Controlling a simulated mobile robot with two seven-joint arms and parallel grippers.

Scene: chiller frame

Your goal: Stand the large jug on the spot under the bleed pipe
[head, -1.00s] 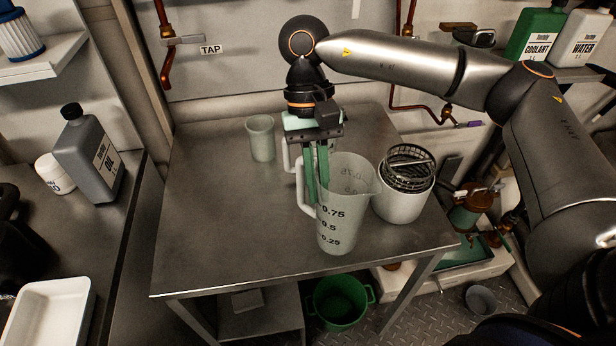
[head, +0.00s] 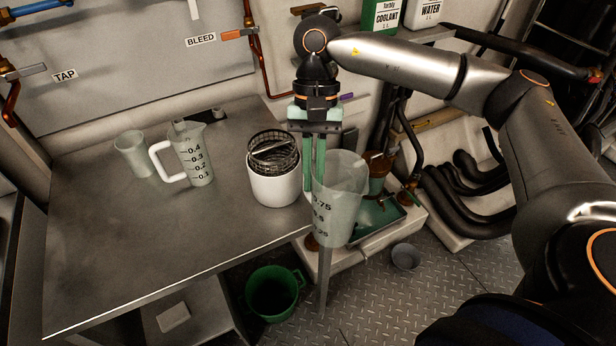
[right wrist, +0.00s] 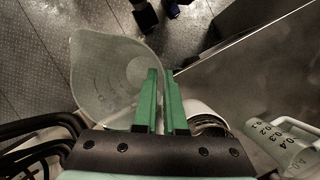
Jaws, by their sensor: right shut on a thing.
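The large jug (head: 338,205) is translucent, with dark marks, and hangs upright past the table's right edge in the head view. My right gripper (head: 315,190) points down and is shut at its handle side; the handle is mostly hidden by the fingers. In the right wrist view the jug (right wrist: 105,80) lies left of the green fingers (right wrist: 160,75). The BLEED label (head: 201,40) and an orange-handled valve (head: 240,34) are on the back wall. The copper bleed pipe (head: 262,72) runs down behind my gripper, which hides its lower part. I cannot make out the spot. My left gripper is not in view.
A smaller jug (head: 194,160), a beaker (head: 133,155) and a white tub with a wire basket (head: 274,185) stand on the metal table (head: 110,240). A green bucket (head: 273,292) and a grey cup (head: 406,257) are on the floor. A green tray (head: 385,218) lies behind the jug.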

